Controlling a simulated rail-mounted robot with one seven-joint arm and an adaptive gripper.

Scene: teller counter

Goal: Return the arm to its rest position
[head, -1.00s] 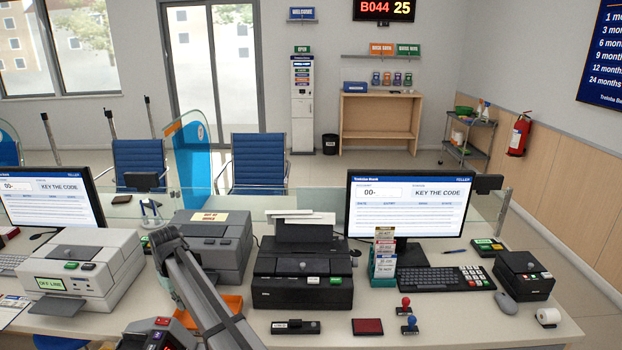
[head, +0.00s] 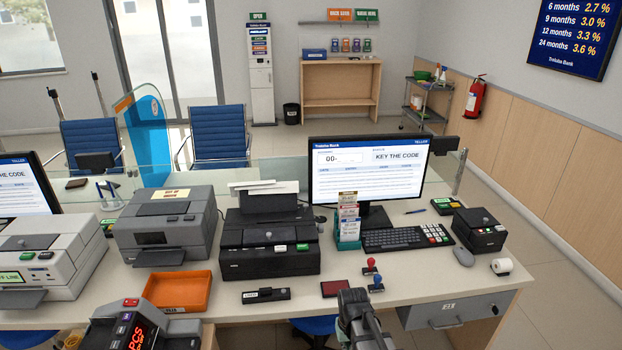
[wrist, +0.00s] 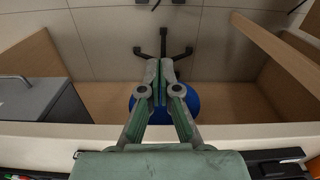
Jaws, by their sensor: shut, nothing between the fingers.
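My gripper (wrist: 160,72) shows in the wrist view with its two green-grey fingers together and nothing between them. It points down past the front edge of the counter (wrist: 110,134), over a blue chair seat (wrist: 199,105) and the floor. The fingers hide part of the seat. In the head view, a dark part of my arm (head: 358,318) stands at the bottom, in front of the counter edge and left of the drawer. I cannot make out the fingers there.
The counter holds a black printer (head: 268,262), an orange tray (head: 178,291), a monitor (head: 368,158), a keyboard (head: 395,240) and two stamps. A grey drawer (head: 455,310) sits under the counter at the right. In the wrist view, wooden panels flank the chair space.

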